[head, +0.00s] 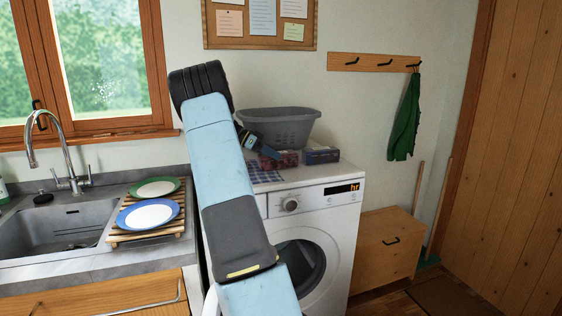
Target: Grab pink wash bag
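A small dark pink-red item (288,158) lies on top of the washing machine (312,205), in front of the grey basket. It may be the pink wash bag, but it is too small and partly hidden to be sure. My gripper (272,155) is at the left end of this item, above the machine's top. My arm hides part of the area to its left. The fingers are too small and dark to show whether they are open or shut, or whether they touch the item.
A grey laundry basket (281,124) stands behind. A purple-blue box (322,156) lies to the right, a checked cloth (265,176) to the left. Two plates (149,214) sit on a wooden rack by the sink (55,228). A wooden cabinet (388,248) stands right of the machine.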

